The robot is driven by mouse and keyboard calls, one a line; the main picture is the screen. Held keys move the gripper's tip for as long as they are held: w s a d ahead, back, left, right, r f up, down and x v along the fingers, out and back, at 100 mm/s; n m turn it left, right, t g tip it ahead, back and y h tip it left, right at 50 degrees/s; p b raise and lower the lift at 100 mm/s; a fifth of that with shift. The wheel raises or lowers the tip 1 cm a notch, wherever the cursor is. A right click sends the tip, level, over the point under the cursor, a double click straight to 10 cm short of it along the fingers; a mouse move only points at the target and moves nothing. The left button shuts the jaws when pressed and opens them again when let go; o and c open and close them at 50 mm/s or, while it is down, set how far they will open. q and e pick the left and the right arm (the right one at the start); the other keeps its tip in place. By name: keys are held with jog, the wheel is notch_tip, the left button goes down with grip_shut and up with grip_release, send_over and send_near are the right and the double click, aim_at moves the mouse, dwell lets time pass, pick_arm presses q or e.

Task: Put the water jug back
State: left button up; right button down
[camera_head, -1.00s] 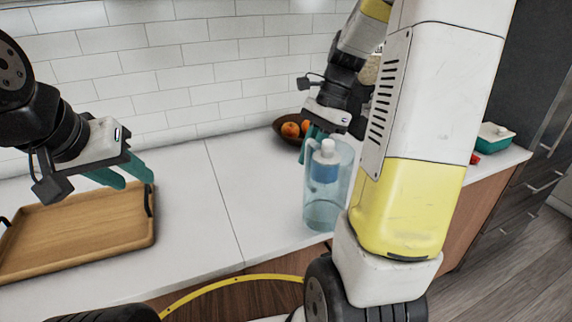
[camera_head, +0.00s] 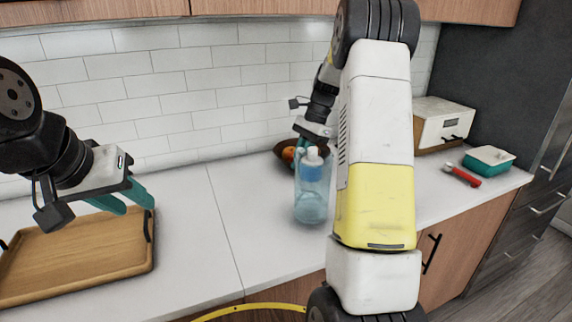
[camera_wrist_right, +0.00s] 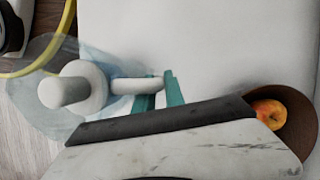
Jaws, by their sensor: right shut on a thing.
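The water jug (camera_head: 311,205) is clear and bluish with a pale lid, and stands upright over the white counter, right of centre. I cannot tell whether its base touches the counter. In the right wrist view its clear body (camera_wrist_right: 35,105) and white lid show at the left. My right gripper (camera_head: 304,145) is shut on the jug's handle, on its far side; the teal fingers (camera_wrist_right: 160,92) show around the handle in the wrist view. My left gripper (camera_head: 124,199) is open and empty, above the wooden tray.
The wooden tray (camera_head: 75,260) lies on the counter at the left. A dark bowl of fruit (camera_head: 282,150) is behind the jug. A white appliance (camera_head: 443,124), a teal dish (camera_head: 488,160) and a red-handled item (camera_head: 462,176) are at the right. The middle counter is clear.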

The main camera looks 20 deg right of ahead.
jog(key=shift+f, duration=1.1)
jog(key=c, duration=1.4)
grip_release()
